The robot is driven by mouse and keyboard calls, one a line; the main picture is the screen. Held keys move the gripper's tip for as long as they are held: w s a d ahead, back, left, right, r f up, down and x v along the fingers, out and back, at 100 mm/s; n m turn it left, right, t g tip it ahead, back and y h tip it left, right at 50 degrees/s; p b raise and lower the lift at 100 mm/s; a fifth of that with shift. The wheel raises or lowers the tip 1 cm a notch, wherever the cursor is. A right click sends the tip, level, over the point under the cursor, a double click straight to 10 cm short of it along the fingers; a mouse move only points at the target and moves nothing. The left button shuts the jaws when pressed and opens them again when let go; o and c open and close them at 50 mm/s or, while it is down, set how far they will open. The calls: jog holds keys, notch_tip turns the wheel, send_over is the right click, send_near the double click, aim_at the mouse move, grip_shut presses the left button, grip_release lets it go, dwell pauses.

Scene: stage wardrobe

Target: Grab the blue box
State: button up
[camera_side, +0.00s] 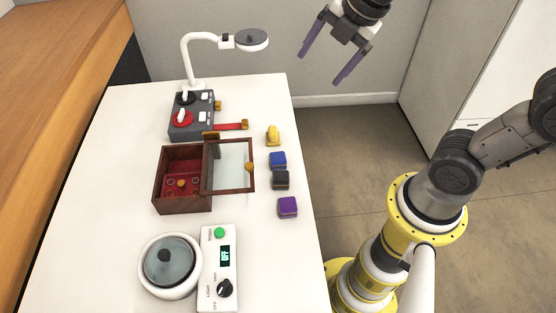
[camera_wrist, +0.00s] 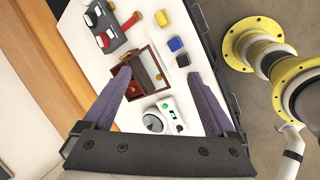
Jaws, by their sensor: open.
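The blue box (camera_side: 278,159) is a small cube on the white table, in a column of small items near the table's right edge. The black box (camera_side: 281,180) stands just in front of it, and the yellow piece (camera_side: 273,135) is behind it. In the wrist view the blue box (camera_wrist: 176,44) shows at the upper middle, beyond my fingertips. My gripper (camera_side: 329,67), with two purple fingers, is open and empty. It is high up, beyond the table's back right corner in the side view. In the wrist view its fingers (camera_wrist: 160,78) are spread wide.
A purple box (camera_side: 288,207) stands nearer the front. A brown wooden box (camera_side: 182,202) with its glass lid (camera_side: 232,165) open lies left of the blue box. A grey switch unit (camera_side: 191,117), a lamp (camera_side: 190,62), a round pot (camera_side: 169,263) and a control panel (camera_side: 221,268) are also on the table.

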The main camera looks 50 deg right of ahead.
jog(key=w+a+f+n+g, duration=0.1)
jog(key=w+f+n+g, duration=0.1)
jog(key=w+f+n, duration=0.35)
jog(key=n+g, duration=0.3)
send_over(279, 160)
jog(key=shift+m, duration=0.25)
notch_tip(279, 160, down, 21)
jog(key=shift+w+d+f, duration=0.1)
jog(key=shift+w+d, duration=0.05)
jog(key=shift+f, duration=2.9)
jog(key=shift+c, duration=0.2)
jog(key=c, duration=1.4)
